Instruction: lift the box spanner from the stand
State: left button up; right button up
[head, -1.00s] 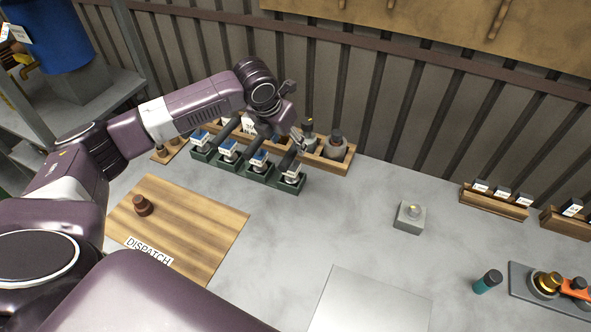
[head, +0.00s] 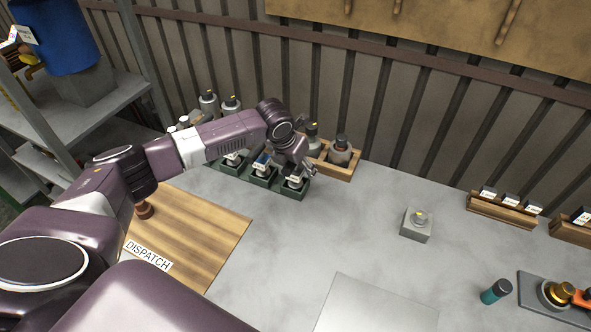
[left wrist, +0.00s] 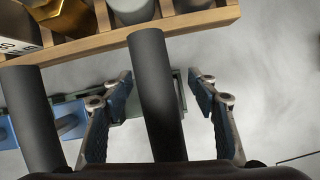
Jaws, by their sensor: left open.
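My left gripper (head: 298,169) is over the right end of the row of green stands (head: 262,180). In the left wrist view its two fingers are spread apart, one on each side of a dark grey tube (left wrist: 157,95). The tube looks like the box spanner, though no label on it can be read. Gaps show between the tube and both fingers. A second dark tube (left wrist: 32,120) stands to the left, outside the fingers. In the head view my gripper hides most of the tube at the right-hand stand. My right gripper is not in view.
A wooden rack (head: 340,173) with bottle-like parts stands just behind the stands. A dispatch board (head: 205,225) lies in front. A grey block (head: 415,226) and a teal cylinder (head: 496,291) are further right. The table between is clear.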

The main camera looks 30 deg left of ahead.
pick_arm(q)
jog(key=shift+w+f, duration=0.15)
jog(key=shift+f, duration=0.35)
grip_shut()
jog(key=shift+r, duration=0.15)
